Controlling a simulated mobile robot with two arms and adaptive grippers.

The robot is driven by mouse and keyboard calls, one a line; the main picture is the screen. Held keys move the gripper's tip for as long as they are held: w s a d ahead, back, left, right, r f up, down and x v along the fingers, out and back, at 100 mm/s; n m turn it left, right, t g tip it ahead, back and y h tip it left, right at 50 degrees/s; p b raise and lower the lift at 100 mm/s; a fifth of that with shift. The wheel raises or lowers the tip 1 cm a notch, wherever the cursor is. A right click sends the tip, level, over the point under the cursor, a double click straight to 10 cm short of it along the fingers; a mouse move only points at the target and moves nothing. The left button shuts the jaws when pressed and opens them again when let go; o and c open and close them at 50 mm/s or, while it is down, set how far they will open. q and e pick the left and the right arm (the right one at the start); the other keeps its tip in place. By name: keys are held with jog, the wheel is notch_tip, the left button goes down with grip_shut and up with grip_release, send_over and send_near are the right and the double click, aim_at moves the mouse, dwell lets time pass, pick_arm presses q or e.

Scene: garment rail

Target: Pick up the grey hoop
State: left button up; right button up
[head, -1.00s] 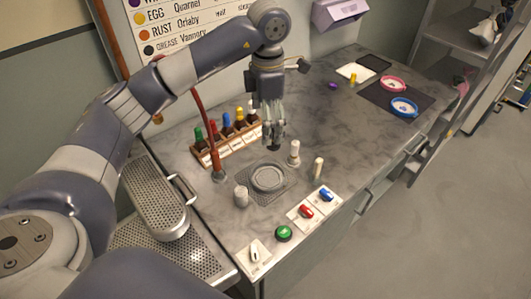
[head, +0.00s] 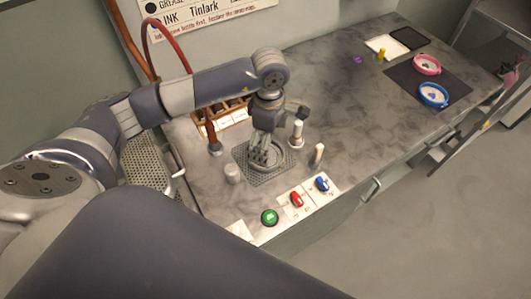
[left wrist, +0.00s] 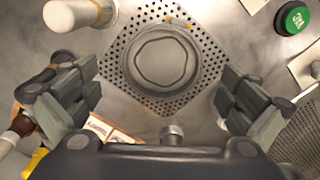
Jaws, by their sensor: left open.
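The grey hoop (head: 288,168) lies flat on a perforated square plate (head: 258,178) on the bench. In the left wrist view the hoop (left wrist: 130,58) is a round grey ring, near the upper middle, around a paler disc. My left gripper (head: 262,158) points down over the hoop and hides part of it in the head view. In the left wrist view its fingers (left wrist: 160,85) are spread wide with nothing between them, one on each side of the hoop's lower edge. I cannot tell the exact height gap. My right gripper is not in view.
Green (head: 269,217), red (head: 297,199) and blue (head: 322,184) controls sit at the front edge.

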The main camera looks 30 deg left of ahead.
pick_arm(q)
jog(key=f, duration=0.1)
jog(key=f+p, duration=0.2)
jog(key=f, duration=0.1)
jog(key=shift+s+a, duration=0.15)
jog(key=shift+s, duration=0.1)
jog(key=shift+f, duration=0.3)
jog(key=shift+w, duration=0.1)
jog(key=shift+c, duration=1.1)
jog(key=c, duration=0.7)
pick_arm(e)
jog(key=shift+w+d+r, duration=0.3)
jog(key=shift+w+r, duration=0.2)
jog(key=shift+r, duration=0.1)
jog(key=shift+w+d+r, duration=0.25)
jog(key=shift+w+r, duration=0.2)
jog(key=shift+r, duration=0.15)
